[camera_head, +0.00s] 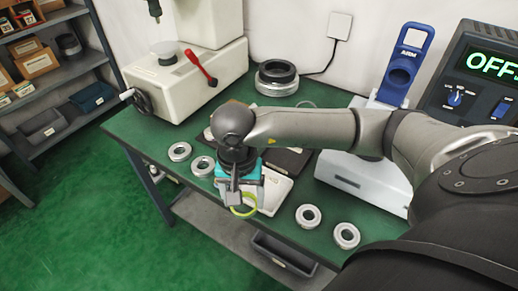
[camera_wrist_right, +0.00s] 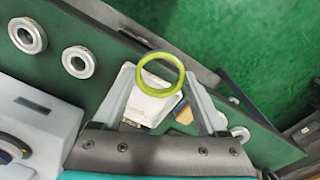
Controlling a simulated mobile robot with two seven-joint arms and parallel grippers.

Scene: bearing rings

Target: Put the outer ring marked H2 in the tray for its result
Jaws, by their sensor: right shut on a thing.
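My right gripper (camera_head: 238,196) reaches in from the right over the front of the green bench and points down. It is shut on a yellow-green ring (camera_head: 252,208), held at the fingertips above the bench edge. The ring also shows in the right wrist view (camera_wrist_right: 145,64), between the two fingers. No H2 mark can be read on it. A white tray-like item (camera_head: 279,190) lies on the bench just behind the gripper, partly hidden by it; it shows under the ring in the right wrist view (camera_wrist_right: 143,108). My left gripper is not in view.
Several metal bearings lie on the bench, two at left (camera_head: 180,151) and two at front right (camera_head: 308,216). A white press with a red lever (camera_head: 201,67) stands behind. A blue-topped device (camera_head: 403,70) and a display reading OFF (camera_head: 490,64) stand right. A grey bin (camera_head: 284,255) hangs below.

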